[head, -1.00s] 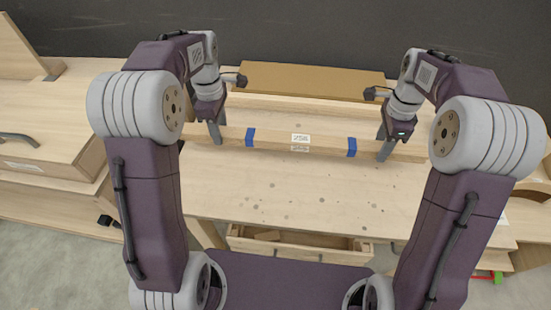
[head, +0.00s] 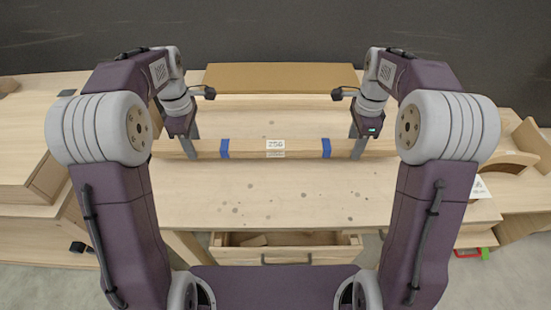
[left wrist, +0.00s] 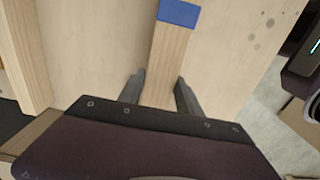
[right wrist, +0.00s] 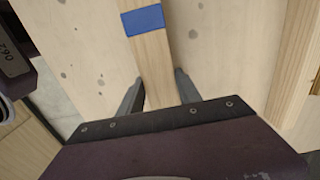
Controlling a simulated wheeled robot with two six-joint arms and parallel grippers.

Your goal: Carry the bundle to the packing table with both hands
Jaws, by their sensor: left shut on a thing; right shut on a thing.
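The bundle (head: 248,149) is a long pale wooden piece with two blue bands and a white label (head: 275,148) between them. It lies level across the head view, over the wooden workbench. My left gripper (head: 191,150) is shut on its left part, outside the left band. My right gripper (head: 358,149) is shut on its right part, outside the right band. The bundle (left wrist: 170,60) runs between the fingers in the left wrist view, and the bundle (right wrist: 153,60) does likewise in the right wrist view. I cannot tell which surface is the packing table.
The workbench top (head: 270,195) is bare in front, with dark spots. A brown board (head: 280,76) lies along its back. An open drawer (head: 285,254) sits below its front edge. Wooden furniture stands left; a curved wooden part (head: 510,162) lies right.

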